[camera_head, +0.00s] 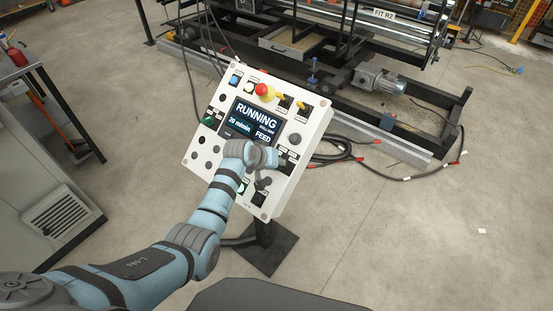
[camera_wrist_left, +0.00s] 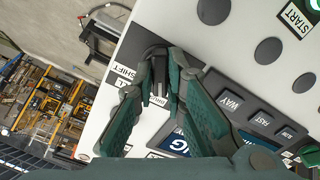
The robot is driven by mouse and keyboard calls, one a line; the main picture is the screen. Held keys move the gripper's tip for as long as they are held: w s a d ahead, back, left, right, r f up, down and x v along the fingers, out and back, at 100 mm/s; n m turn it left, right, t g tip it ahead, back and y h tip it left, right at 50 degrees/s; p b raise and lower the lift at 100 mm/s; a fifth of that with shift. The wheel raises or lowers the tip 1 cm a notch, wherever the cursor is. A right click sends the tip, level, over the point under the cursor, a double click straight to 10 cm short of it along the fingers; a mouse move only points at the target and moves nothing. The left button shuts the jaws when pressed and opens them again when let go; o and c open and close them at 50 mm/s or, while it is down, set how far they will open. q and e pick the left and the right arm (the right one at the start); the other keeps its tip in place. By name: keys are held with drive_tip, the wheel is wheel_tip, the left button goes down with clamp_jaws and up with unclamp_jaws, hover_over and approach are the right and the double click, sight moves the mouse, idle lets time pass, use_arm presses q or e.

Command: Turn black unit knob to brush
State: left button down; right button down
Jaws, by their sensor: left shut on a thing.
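The white control panel (camera_head: 205,150) stands tilted on a post, with a lit screen (camera_head: 252,118) reading RUNNING, 20 m/min and FEED. My left gripper (camera_head: 282,160) is at the panel's right side and hides part of it. In the left wrist view my left gripper (camera_wrist_left: 159,82) is shut on a black knob (camera_wrist_left: 155,53), one finger on each side. My right gripper is not in view.
Beside the screen are a red mushroom button (camera_head: 262,90), a blue button (camera_head: 234,79) and several other controls. Dark cables (camera_head: 345,150) lie on the floor behind the panel. A machine frame (camera_head: 400,140) stands at the back, and a grey cabinet (camera_head: 40,170) at the left.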

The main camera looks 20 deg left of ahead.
use_arm(q)
drive_tip(key=shift+m, duration=0.8)
drive_tip(key=c, duration=1.6)
unclamp_jaws()
drive_tip(key=shift+c, duration=0.2)
drive_tip(key=v, duration=1.2)
